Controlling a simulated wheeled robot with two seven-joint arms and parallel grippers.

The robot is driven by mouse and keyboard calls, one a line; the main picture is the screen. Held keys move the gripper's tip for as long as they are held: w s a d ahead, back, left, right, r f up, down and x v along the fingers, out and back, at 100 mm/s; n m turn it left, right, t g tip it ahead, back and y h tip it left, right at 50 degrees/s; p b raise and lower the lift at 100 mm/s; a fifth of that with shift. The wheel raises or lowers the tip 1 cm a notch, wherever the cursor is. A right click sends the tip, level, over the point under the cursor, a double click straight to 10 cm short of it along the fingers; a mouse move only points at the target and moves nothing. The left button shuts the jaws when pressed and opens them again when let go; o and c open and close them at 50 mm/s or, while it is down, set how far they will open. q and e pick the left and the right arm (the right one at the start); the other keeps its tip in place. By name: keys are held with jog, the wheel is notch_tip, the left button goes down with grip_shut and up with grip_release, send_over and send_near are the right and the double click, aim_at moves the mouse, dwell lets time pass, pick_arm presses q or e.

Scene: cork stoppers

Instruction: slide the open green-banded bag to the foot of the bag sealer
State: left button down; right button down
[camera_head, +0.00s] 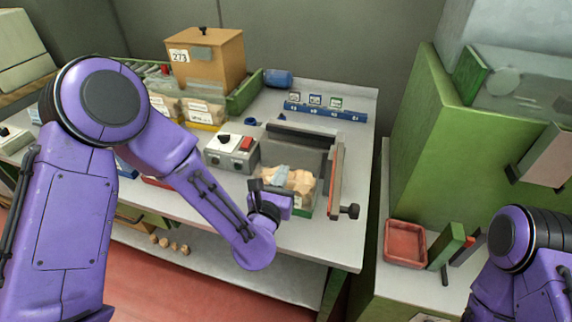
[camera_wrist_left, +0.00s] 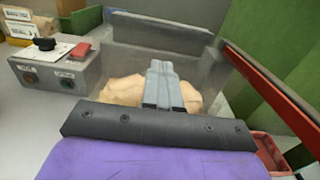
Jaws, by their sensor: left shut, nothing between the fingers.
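The clear bag of tan corks (camera_head: 301,181) stands on the bench, with a strip of its green band (camera_head: 301,211) showing low at the front. It also shows in the left wrist view (camera_wrist_left: 121,91). The bag sealer has a grey control box (camera_head: 226,160) with a red button, a dark bar behind the bag and a red-edged lever (camera_head: 337,180) right of it. My left gripper (camera_head: 281,174) is shut and empty. Its fingers (camera_wrist_left: 166,72) overlap the corks in both views; I cannot tell whether they touch the bag. My right gripper is out of view.
Other labelled bags (camera_head: 204,111) and a wooden box marked 273 (camera_head: 205,56) stand at the back left. A blue rack (camera_head: 325,112) lies behind the sealer. A red tray (camera_head: 404,243) sits on the right-hand bench. Loose corks lie on the lower shelf.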

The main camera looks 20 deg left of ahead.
aim_at(289, 158)
pick_arm(q)
jog(key=w, duration=0.2)
jog(key=shift+w+r+p, duration=0.15)
jog(key=shift+w+p, duration=0.15)
jog(key=shift+p, duration=0.1)
jog(key=shift+w, duration=0.55)
jog(key=shift+f, duration=0.2)
jog(key=w+b, duration=0.1)
jog(key=w, duration=0.2)
jog(key=w+b, duration=0.2)
jog(key=w, duration=0.2)
jog(key=shift+w+f, duration=0.2)
jog(key=shift+w, duration=0.05)
jog(key=shift+w+r, duration=0.2)
